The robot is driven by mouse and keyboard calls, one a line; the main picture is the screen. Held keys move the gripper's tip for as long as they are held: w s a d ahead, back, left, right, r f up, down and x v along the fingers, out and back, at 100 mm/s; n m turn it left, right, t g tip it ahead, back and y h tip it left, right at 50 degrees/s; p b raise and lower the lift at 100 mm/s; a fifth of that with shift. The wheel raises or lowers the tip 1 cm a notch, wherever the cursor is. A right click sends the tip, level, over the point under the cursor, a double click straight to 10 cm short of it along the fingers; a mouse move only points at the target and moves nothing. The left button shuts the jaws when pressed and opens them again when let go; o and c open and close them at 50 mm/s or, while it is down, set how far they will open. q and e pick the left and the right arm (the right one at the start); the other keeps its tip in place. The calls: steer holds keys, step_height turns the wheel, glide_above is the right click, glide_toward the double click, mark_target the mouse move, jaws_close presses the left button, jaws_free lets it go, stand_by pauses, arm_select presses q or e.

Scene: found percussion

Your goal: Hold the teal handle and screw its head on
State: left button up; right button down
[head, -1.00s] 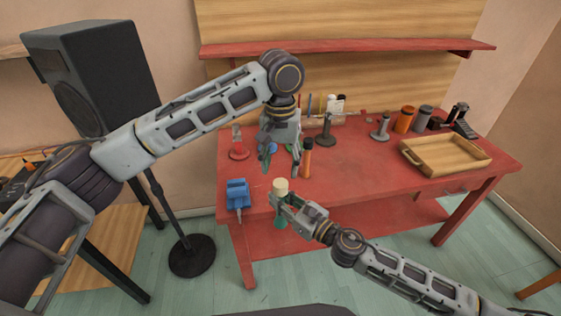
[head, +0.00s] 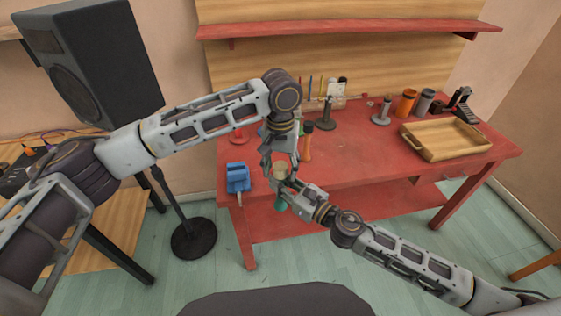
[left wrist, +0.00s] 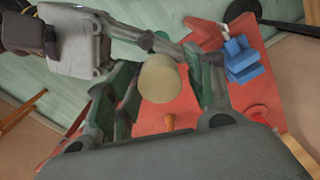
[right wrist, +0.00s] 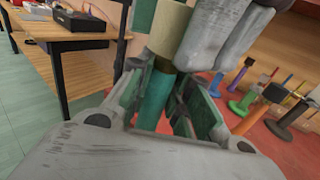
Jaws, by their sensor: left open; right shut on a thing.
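The teal handle (head: 280,204) is upright in my right gripper (head: 286,188), off the table's front edge. In the right wrist view the handle (right wrist: 152,100) stands between the shut fingers. The cream cylindrical head (head: 280,174) is at its top end; in the right wrist view the head (right wrist: 170,28) appears in line with it. I cannot tell how far it is threaded. My left gripper (head: 279,163) is just above, pointing down and open. In the left wrist view the head (left wrist: 160,78) lies between its green-padded fingers, with gaps showing on the sides.
A blue vise (head: 237,178) sits at the front left corner of the red table (head: 350,165). An orange-handled tool (head: 307,144) stands close behind my grippers. A wooden tray (head: 445,152) and canisters (head: 406,103) are at the right. A black speaker (head: 95,65) stands at the left.

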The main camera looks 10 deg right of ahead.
arm_select(q)
steer(key=c, duration=1.1)
steer(key=shift+o, duration=0.2)
steer(key=shift+m, duration=0.3)
steer(key=m, duration=0.6)
steer(key=shift+m, duration=0.3)
steer(key=m, duration=0.3)
steer(key=shift+f+m, duration=0.1)
steer(key=shift+m, duration=0.3)
steer(key=m, duration=0.4)
steer(key=o, duration=1.2)
